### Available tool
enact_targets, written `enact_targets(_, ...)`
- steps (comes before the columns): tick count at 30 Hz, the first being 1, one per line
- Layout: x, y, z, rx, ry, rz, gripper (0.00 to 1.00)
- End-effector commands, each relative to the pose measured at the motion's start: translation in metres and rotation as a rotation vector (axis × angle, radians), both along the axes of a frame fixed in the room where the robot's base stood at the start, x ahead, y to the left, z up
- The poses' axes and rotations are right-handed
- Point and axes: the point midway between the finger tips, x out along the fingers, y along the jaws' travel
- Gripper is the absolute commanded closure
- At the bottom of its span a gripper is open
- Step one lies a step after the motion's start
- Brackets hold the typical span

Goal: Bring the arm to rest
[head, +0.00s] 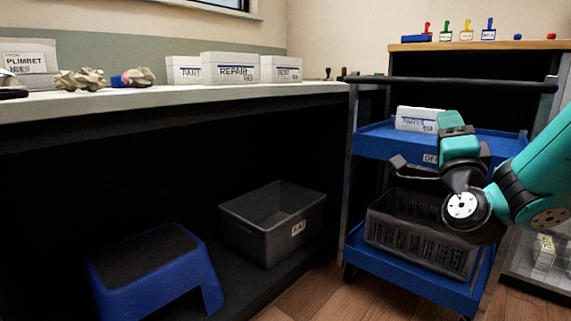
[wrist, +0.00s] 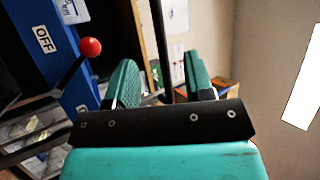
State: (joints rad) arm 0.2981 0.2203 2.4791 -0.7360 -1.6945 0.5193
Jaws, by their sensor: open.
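My gripper shows in the wrist view (wrist: 163,84), with its two green fingers standing apart and nothing between them. In the head view my arm comes in from the right, bent, with its end in front of the blue cart (head: 385,145). The fingertips are hard to make out in the head view. The gripper holds nothing that I can see.
The cart carries a white labelled box (head: 415,118) and a black crate (head: 415,240). A counter (head: 180,97) at left bears white boxes, including REPAIR (head: 230,66). Below are a grey bin (head: 258,243) and a blue stool (head: 190,275). A red-knobbed lever (wrist: 91,47) shows in the wrist view.

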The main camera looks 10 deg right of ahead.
Motion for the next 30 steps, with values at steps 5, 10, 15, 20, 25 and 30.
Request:
enact_targets(5, 0.016, 0.060, 0.024, -0.118, 0.186, 0.199, 0.52)
enact_targets(10, 0.008, 0.152, 0.032, -0.365, 0.486, 0.511, 0.52)
enact_targets(15, -0.039, 0.222, 0.026, -0.662, 0.772, 0.809, 0.52)
enact_targets(20, -0.108, 0.254, 0.021, -0.957, 1.016, 1.067, 0.52)
enact_targets(25, -0.177, 0.255, 0.024, -1.224, 1.220, 1.284, 0.52)
enact_targets(30, -0.236, 0.238, 0.037, -1.442, 1.386, 1.459, 0.52)
